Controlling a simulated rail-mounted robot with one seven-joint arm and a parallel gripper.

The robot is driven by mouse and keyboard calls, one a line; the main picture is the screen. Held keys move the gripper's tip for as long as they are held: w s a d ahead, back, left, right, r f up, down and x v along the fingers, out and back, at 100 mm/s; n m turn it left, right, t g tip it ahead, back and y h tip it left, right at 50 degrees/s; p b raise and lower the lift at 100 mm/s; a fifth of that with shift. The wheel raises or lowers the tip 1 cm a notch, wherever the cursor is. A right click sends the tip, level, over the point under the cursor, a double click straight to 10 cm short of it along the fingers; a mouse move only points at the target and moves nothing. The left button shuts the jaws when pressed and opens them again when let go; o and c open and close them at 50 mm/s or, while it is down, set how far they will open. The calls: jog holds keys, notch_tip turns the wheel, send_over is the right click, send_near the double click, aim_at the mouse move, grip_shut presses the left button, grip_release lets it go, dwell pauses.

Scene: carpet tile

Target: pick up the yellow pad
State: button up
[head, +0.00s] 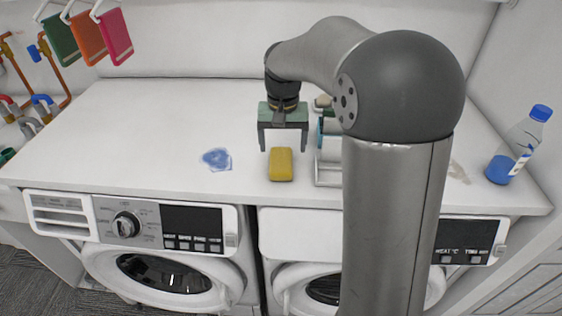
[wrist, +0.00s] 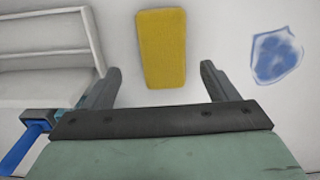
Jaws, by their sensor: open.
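The yellow pad (head: 281,164) lies flat on the white countertop near its front edge, longer from back to front than across. My gripper (head: 283,149) is open and empty, and in the head view its fingers show just behind the pad. In the wrist view the pad (wrist: 162,48) sits ahead of the gap between the two fingertips (wrist: 161,70). The pad is narrower than that gap. The height of the fingers above the counter is hard to tell.
A white rack (head: 327,172) stands close to the right of the pad, partly hidden by my arm. A blue smear (head: 217,159) marks the counter to the left. A bottle with blue liquid (head: 503,166) stands at the far right. The left counter (head: 140,130) is clear.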

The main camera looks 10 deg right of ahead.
aim_at(281, 159)
jog(key=f, duration=0.3)
jog(key=f+p, duration=0.1)
jog(key=shift+s+a+f, duration=0.1)
jog(key=shift+a+f, duration=0.05)
jog(key=shift+a, duration=0.1)
jog(key=c, duration=1.1)
jog(key=shift+o, duration=0.2)
jog(key=shift+r, duration=0.3)
notch_tip(281, 159, up, 2)
jog(key=shift+r+b, duration=0.1)
jog(key=shift+b, duration=0.2)
jog(key=s+r+b, duration=0.1)
jog(key=s+r, duration=0.3)
jog(key=r, duration=0.1)
jog(key=shift+s+r+b, duration=0.15)
jog(key=shift+b, duration=0.2)
jog(key=s+r+b, duration=0.2)
jog(key=s+r, duration=0.3)
jog(key=s, duration=0.4)
jog(key=shift+s, duration=0.35)
